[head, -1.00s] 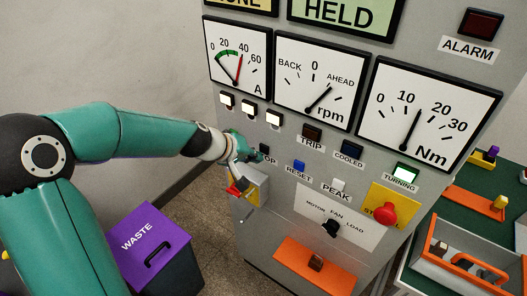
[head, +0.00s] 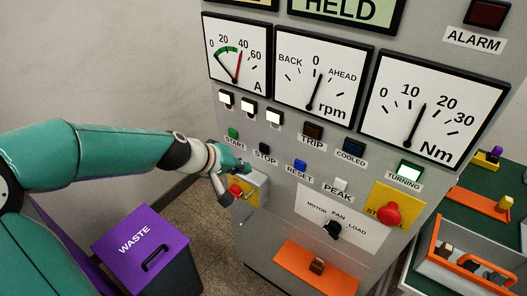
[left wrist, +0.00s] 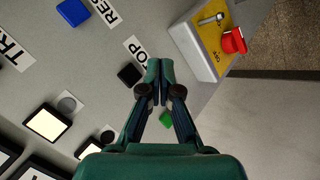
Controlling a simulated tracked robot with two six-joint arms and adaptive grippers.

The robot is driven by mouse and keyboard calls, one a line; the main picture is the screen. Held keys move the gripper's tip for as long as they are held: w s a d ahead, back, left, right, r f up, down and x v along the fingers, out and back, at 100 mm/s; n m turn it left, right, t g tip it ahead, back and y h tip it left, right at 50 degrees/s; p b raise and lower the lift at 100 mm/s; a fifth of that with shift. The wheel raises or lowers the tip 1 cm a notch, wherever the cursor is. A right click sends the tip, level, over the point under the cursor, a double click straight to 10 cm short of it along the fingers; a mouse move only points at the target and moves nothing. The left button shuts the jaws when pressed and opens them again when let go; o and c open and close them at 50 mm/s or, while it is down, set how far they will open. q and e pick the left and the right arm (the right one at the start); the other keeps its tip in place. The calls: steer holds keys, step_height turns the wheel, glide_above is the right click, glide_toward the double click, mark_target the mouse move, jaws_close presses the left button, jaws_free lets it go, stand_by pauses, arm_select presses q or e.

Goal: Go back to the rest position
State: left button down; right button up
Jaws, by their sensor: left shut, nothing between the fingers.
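My left gripper (head: 243,167) is in front of the lower left of the grey control panel (head: 225,105). Its fingers are closed together and empty, as the left wrist view (left wrist: 160,72) also shows. In the head view it lies below the green START button (head: 233,133) and left of the black STOP button (head: 264,147). My right gripper is not in view.
A box with a yellow face (left wrist: 205,45) and red knob (left wrist: 234,40) sticks out close to my left gripper. A red mushroom button (head: 386,212) is to the right. A purple-lidded waste bin (head: 140,245) stands at lower left. A green bench (head: 460,205) is at right.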

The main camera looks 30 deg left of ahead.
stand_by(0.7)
arm_select(q)
steer(key=s+d+f+m+g+h, duration=0.1)
steer(key=d+f+g, duration=0.1)
steer(key=d+f, duration=0.35)
steer(key=s+d+f+m+g+h, duration=0.1)
steer(key=s+d+f+g, duration=0.15)
steer(key=f, duration=0.55)
steer(key=s+d+f+m+g, duration=0.1)
steer(key=s+d+f, duration=0.4)
steer(key=f, duration=0.5)
steer(key=s+d+f+m+g, duration=0.2)
steer(key=s+d+f+m, duration=0.2)
steer(key=s+f, duration=0.5)
steer(key=shift+s+d+f, duration=0.2)
steer(key=shift+d+f, duration=0.15)
steer(key=shift+d, duration=0.8)
steer(key=shift+g, duration=0.25)
